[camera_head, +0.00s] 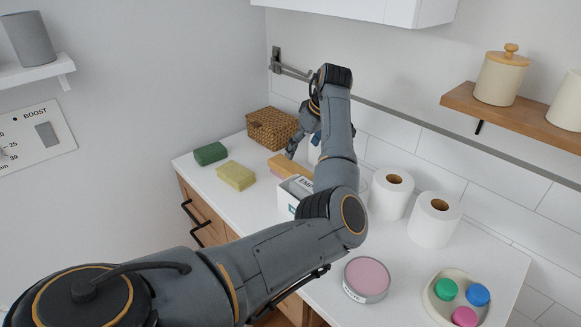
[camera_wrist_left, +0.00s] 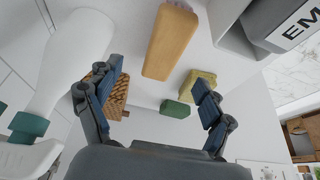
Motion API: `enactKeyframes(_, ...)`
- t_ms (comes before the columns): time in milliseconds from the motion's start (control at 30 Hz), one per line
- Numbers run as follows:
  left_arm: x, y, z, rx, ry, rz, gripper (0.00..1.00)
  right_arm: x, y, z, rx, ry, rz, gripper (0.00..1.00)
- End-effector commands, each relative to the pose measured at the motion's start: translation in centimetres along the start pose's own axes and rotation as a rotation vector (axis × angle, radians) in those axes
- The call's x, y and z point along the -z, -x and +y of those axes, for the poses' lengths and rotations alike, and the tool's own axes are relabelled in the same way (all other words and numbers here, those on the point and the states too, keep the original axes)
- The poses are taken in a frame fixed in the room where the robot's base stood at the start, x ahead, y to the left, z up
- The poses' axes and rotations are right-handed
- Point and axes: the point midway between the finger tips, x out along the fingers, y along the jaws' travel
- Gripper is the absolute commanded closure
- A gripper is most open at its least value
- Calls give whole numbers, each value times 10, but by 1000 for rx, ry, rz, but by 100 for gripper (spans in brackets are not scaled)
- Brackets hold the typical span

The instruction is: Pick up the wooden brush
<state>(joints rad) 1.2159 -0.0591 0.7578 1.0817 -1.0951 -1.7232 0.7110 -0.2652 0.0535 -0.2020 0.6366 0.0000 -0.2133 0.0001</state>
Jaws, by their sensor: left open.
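The wooden brush (camera_head: 279,163) lies on the white counter, between the wicker basket and the white box. Its far end is partly hidden by my arm in the head view. In the left wrist view its long tan wooden back (camera_wrist_left: 170,42) shows beyond and between my fingers. My left gripper (camera_head: 303,146) is over the counter close to the brush. In the wrist view the left gripper (camera_wrist_left: 147,92) has its two fingers spread wide, with nothing between the tips. My right gripper is not in view.
A wicker basket (camera_head: 272,128), green sponge (camera_head: 210,153) and yellow sponge (camera_head: 236,175) are near the brush. A white lettered box (camera_head: 288,197) stands close by. A white bottle (camera_wrist_left: 72,60) is beside the left finger. Paper rolls (camera_head: 434,219) stand right.

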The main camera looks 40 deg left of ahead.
Motion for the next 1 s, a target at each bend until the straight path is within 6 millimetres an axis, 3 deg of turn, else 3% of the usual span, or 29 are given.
enactKeyframes(200,1,-42,-1,3,-1,-1,19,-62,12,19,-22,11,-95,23)
enactKeyframes(300,1,-54,-1,2,-1,0,19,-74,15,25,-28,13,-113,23)
enactKeyframes(400,1,-59,-1,0,-1,2,19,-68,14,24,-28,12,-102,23)
enactKeyframes(667,9,-90,-8,3,-1,0,19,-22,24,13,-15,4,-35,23)
enactKeyframes(800,7,-107,-6,1,-1,0,19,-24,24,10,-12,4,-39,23)
enactKeyframes(1000,7,-112,-6,-1,-1,1,19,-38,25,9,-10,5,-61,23)
